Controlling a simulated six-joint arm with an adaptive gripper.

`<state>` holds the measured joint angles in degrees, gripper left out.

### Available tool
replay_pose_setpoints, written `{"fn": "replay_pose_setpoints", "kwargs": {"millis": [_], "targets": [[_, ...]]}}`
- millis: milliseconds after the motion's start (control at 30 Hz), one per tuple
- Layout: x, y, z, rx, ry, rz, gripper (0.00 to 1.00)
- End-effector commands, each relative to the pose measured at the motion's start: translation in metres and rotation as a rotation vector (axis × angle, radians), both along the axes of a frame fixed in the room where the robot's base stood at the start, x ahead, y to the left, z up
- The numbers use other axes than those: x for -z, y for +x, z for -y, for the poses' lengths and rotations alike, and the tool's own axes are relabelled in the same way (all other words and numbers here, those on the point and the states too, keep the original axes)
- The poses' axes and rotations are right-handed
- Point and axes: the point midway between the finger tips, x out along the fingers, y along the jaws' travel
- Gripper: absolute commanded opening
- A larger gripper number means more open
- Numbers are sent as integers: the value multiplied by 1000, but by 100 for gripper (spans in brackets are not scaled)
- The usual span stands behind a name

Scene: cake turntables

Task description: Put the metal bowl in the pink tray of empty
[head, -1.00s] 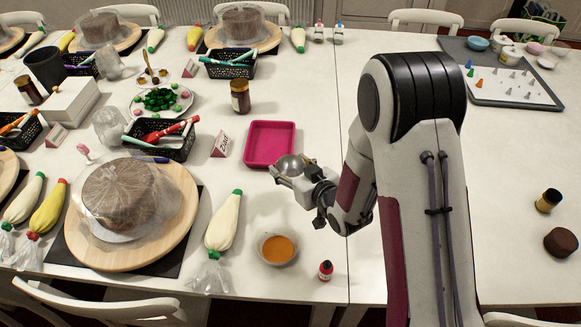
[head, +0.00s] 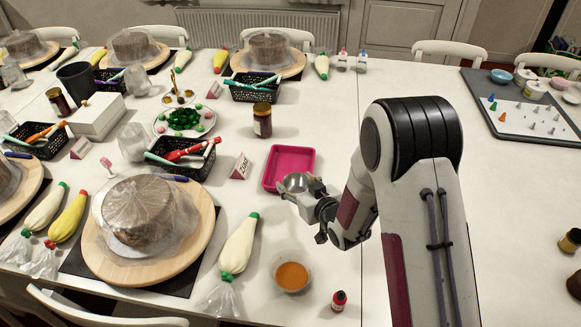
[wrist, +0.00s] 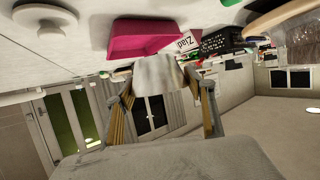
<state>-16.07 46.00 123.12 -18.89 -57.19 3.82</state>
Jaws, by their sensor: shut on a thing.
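The pink tray (head: 289,157) lies on the white table, left of my arm; in the wrist view it shows at the top (wrist: 150,40). My gripper (head: 308,193) is shut on the small metal bowl (head: 295,182). In the head view the bowl overlaps the tray's near right part. The bowl's right side is partly hidden by the fingers in the head view.
A name card (head: 240,166) and a black basket (head: 182,160) stand left of the tray, and a brown jar (head: 262,120) behind it. An orange-filled bowl (head: 291,276), a piping bag (head: 239,246) and a red bottle (head: 339,301) are nearer the front. Table right of my arm is mostly clear.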

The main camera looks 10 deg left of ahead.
Motion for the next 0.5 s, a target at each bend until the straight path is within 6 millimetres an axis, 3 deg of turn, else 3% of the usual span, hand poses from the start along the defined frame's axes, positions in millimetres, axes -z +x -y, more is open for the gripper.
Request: {"fn": "replay_pose_setpoints", "kwargs": {"millis": [500], "targets": [[-4,88,-34,69,1,2,32]]}}
